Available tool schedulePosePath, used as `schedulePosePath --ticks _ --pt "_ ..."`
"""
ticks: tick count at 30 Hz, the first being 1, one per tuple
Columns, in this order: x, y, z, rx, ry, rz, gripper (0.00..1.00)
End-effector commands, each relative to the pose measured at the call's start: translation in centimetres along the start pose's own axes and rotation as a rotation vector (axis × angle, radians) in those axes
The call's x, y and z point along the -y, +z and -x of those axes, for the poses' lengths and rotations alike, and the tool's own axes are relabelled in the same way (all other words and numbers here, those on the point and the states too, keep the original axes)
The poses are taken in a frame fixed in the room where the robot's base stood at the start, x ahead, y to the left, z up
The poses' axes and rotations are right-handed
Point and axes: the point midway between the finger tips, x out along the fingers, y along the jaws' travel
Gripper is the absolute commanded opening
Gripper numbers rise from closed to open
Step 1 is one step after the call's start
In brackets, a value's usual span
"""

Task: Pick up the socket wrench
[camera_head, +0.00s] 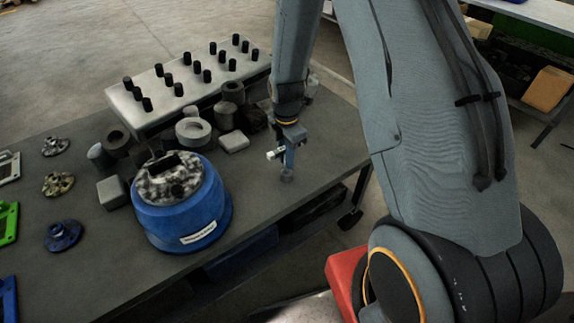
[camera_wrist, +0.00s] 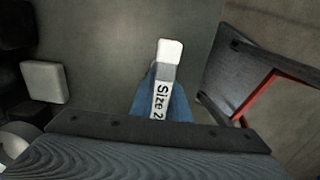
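The socket wrench (camera_head: 287,162) appears as a narrow blue-grey upright piece with a whitish end sticking out to the left, near the right end of the dark table. In the wrist view the wrench (camera_wrist: 163,85) shows a white end, a label reading "Size 2" and blue sides; its near part is hidden behind the dark gripper body. My gripper (camera_head: 290,138) points down directly over the wrench, at or very close to its top. The fingers do not show clearly in either view, so I cannot tell whether they grip it.
A blue round container (camera_head: 182,218) stands left of the wrench. Behind are a pale block with black pegs (camera_head: 190,80), rings and a small white block (camera_head: 233,142). The table's front edge (camera_head: 340,176) is close on the right. Bare tabletop surrounds the wrench.

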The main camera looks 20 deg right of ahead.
Motion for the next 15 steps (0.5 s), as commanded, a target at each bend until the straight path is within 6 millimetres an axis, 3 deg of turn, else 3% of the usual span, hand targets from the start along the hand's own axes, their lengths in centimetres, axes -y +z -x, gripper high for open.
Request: schedulePosePath --ticks 15 --pt "-0.14 0.04 0.9 0.001 0.003 0.0 0.0"
